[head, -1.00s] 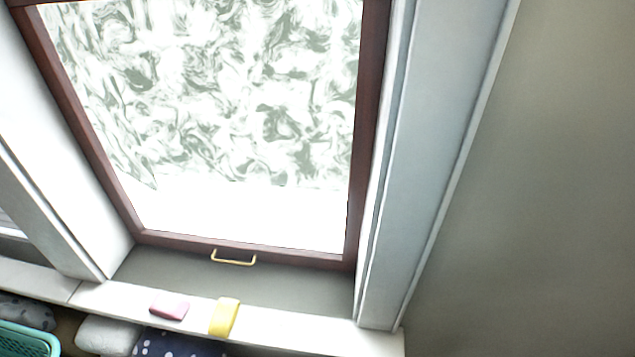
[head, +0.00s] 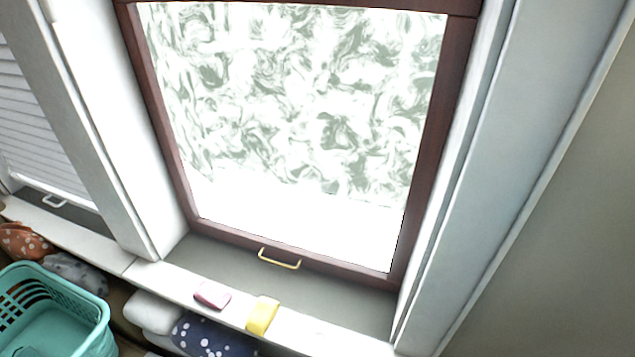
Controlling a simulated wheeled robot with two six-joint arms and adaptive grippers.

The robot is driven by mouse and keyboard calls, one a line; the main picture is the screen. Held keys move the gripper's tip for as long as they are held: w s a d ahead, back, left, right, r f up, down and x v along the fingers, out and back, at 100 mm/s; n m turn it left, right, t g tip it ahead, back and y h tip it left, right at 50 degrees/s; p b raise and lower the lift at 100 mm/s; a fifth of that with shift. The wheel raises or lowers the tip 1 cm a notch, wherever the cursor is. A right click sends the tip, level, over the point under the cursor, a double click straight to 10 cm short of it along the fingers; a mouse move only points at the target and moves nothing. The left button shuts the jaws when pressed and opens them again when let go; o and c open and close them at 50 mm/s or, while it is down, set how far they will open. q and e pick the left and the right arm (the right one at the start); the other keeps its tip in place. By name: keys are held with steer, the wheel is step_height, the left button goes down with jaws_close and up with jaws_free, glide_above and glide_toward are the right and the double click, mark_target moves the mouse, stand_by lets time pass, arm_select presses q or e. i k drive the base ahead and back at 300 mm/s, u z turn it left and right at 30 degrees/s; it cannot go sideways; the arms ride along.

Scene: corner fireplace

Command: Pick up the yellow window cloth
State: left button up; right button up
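The yellow window cloth (head: 263,315) lies folded on the white window sill (head: 318,334), below the brass handle of the window. A pink cloth or sponge (head: 212,295) lies on the same sill to its left, a short gap apart. Neither of my grippers shows in the head view, so I cannot see whether they are open or shut.
A teal basket (head: 95,318) stands at the lower left. Cushions, one navy with white dots (head: 205,338), one white (head: 152,312) and one orange (head: 22,240), lie below the sill. The brown-framed window (head: 432,150) has a brass handle (head: 279,259). A plain wall fills the right.

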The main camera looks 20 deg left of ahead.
mark_target(262, 315)
steer(key=u, duration=1.15)
